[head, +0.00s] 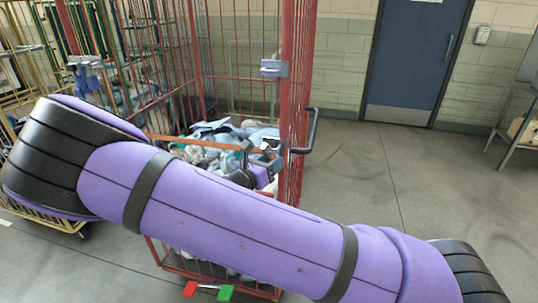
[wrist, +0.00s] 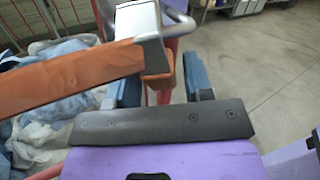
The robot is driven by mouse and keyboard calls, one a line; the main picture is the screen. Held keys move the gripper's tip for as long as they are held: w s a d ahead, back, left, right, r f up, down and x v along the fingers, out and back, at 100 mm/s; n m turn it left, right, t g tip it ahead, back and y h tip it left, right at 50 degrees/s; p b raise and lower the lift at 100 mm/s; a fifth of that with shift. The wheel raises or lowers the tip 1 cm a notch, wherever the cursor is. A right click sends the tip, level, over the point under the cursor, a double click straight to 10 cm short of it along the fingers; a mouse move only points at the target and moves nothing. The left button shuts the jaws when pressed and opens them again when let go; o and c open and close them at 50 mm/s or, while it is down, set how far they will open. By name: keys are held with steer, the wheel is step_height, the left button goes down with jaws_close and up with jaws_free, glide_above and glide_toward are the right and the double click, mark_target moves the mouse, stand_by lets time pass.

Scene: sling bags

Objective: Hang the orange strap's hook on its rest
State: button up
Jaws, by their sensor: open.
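The orange strap (head: 200,142) spans the open front of the red cage trolley (head: 296,100), low over the laundry. In the wrist view the strap (wrist: 70,75) comes in from the left and meets a grey metal hook piece (wrist: 137,20). My gripper (head: 258,152) is at the strap's right end, near the trolley's right post. In the wrist view my gripper's blue-padded fingers (wrist: 164,82) are apart, with an orange piece between them; I cannot tell whether they touch it. The rest is not clearly identifiable; a grey bracket (head: 274,68) sits higher on the right post.
Pale blue and white laundry (head: 225,130) fills the trolley. A dark handle (head: 311,132) sticks out from its right side. A yellow cage (head: 18,70) stands at the left. The floor (head: 365,180) to the right is clear up to the blue door (head: 415,55).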

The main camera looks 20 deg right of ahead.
jaws_close()
steer(key=shift+r, duration=0.1)
steer(key=shift+w+d+r, duration=0.1)
steer(key=shift+r, duration=1.15)
